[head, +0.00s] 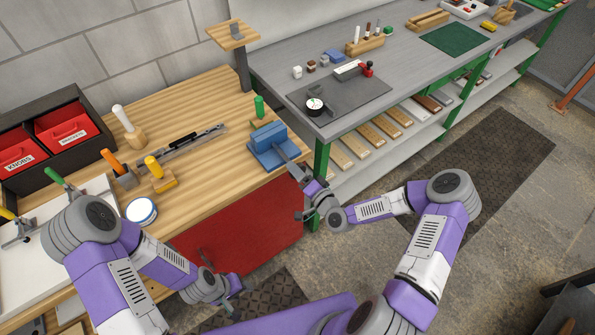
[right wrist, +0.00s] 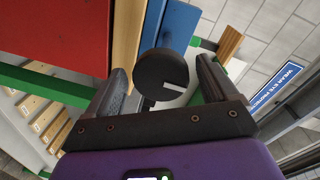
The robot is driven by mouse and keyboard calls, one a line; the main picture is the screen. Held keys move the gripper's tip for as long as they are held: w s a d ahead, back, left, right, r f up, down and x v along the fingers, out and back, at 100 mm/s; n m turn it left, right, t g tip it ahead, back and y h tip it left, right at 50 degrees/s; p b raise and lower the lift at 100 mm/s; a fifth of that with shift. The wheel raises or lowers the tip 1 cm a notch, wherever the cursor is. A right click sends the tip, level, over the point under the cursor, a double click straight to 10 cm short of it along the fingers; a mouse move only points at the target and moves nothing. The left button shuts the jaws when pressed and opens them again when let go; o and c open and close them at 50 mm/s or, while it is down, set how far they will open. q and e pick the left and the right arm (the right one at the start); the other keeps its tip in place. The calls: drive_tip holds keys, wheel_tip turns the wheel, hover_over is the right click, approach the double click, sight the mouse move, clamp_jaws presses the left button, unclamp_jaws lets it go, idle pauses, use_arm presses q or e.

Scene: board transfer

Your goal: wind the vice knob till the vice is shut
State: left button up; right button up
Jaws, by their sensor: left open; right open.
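The blue vice (head: 268,150) stands at the right front corner of the wooden bench; whether its jaws meet is too small to tell. Its round black knob (right wrist: 161,73), with a pale mark on its face, shows in the right wrist view. My right gripper (right wrist: 164,82) is open, with one finger on each side of the knob; I cannot tell whether either finger touches it. In the head view my right gripper (head: 308,190) is just in front of the vice. My left gripper (head: 232,288) is open and empty, low in front of the red cabinet.
The wooden bench (head: 205,115) holds several coloured-handled tools and a black box with red bins (head: 52,140). The red cabinet front (head: 240,225) lies below. A grey bench with green legs (head: 320,155) stands right of the vice.

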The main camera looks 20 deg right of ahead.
drive_tip(key=v, duration=0.6)
drive_tip(key=shift+s, duration=0.25)
drive_tip(key=shift+f, duration=0.1)
drive_tip(key=s+a+f+n+g+y, duration=0.1)
drive_tip(key=s+a+f+n+g, duration=0.3)
drive_tip(key=s+a+f+g, duration=0.65)
drive_tip(key=s+d+f+n+g+h+b, duration=0.1)
drive_tip(key=s+f+g, duration=0.4)
drive_tip(key=s, duration=0.5)
drive_tip(key=shift+d+f+n+h, duration=0.5)
drive_tip(key=shift+f+n+h, duration=0.1)
drive_tip(key=shift+n, duration=0.1)
drive_tip(key=shift+c, duration=0.4)
